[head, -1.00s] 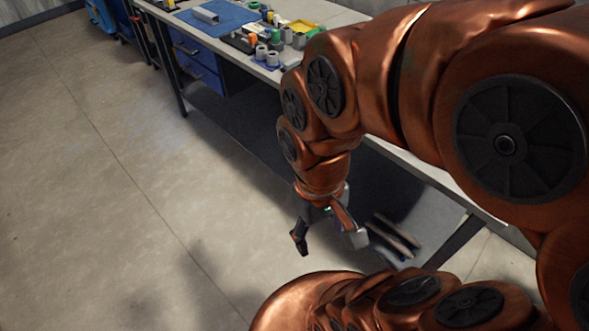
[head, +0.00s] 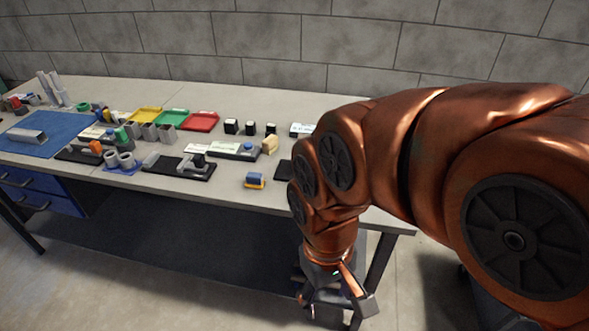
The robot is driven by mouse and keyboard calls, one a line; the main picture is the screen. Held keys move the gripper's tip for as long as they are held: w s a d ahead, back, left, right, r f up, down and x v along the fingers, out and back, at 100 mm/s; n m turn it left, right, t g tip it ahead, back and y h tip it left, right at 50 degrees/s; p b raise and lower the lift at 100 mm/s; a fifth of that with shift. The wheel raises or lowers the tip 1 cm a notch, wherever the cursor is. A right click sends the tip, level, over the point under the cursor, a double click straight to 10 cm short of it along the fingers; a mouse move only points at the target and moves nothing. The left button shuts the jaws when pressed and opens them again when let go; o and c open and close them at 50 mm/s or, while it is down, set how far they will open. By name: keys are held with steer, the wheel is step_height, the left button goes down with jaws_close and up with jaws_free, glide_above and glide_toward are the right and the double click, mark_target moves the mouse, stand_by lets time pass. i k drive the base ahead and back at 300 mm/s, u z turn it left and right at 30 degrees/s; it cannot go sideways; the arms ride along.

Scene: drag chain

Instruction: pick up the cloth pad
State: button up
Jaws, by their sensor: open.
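I cannot tell for sure which thing is the cloth pad. A small blue block on an orange base (head: 255,181) sits near the table's front edge, just left of my arm. A dark flat square (head: 284,170) lies right of it, partly hidden behind my arm. A large blue mat (head: 62,124) lies flat at the table's left end. My gripper (head: 336,303) points down in front of the table, below the tabletop's level in the picture. It is open, and I see nothing held between its fingers.
The long table (head: 330,103) has a clear back strip. Yellow, green and red trays (head: 200,121), black blocks (head: 231,126), grey parts on black plates (head: 180,167) and a beige piece (head: 269,145) crowd it. Blue drawers (head: 40,190) hang at left. A block wall stands behind.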

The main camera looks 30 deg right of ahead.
mark_target(254, 180)
steer(key=z, duration=0.1)
steer(key=k, duration=1.1)
steer(key=u, duration=0.95)
steer(key=i, duration=1.35)
steer(key=z, duration=0.3)
